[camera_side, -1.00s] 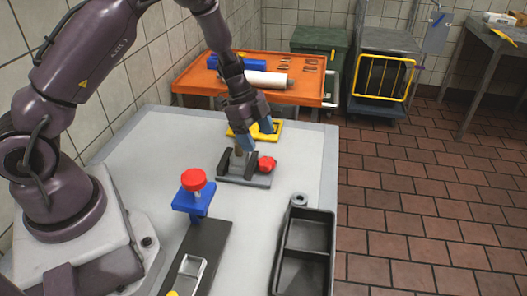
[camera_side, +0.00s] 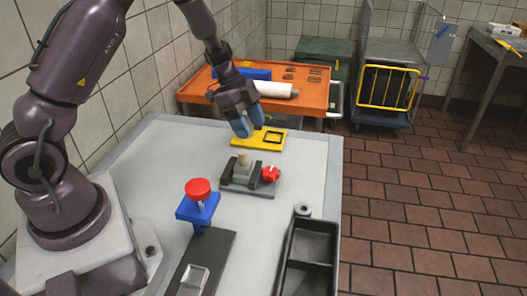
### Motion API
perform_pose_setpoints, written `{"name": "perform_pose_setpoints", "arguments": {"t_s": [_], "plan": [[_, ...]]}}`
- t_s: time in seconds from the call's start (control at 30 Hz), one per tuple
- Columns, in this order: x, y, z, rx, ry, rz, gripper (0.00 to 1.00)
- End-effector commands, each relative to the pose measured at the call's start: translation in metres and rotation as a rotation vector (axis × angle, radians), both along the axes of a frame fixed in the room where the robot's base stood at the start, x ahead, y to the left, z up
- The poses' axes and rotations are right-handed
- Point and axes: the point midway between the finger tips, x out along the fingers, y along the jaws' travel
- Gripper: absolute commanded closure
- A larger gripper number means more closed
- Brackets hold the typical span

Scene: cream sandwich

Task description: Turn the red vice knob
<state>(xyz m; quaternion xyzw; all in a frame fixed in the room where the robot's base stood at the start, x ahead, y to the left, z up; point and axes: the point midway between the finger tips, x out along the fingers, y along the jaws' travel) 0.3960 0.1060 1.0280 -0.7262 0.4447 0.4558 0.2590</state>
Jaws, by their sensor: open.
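The red vice knob (camera_side: 270,174) is on the right end of a small dark grey vice (camera_side: 248,188) on the table. A light tan peg-like piece (camera_side: 242,158) stands upright between the vice jaws.
A blue stand with a red round top (camera_side: 199,190) is at front centre, beside a dark base (camera_side: 205,262). A black divided tray (camera_side: 310,250) and a small grey ring (camera_side: 302,210) are at front right. An orange table (camera_side: 312,100) stands behind.

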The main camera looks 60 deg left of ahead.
Motion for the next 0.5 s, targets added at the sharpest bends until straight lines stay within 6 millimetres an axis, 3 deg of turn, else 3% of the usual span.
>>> {"name": "perform_pose_setpoints", "arguments": {"t_s": [0.13,0.3,0.4,0.5], "plan": [[0.043,-0.011,-0.006,-0.083,-0.170,0.156,0.42],[0.099,-0.008,0.003,-0.029,-0.378,0.404,0.42],[0.115,-0.003,0.010,0.048,-0.395,0.558,0.42],[0.113,-0.005,0.014,0.129,-0.319,0.664,0.42]]}}
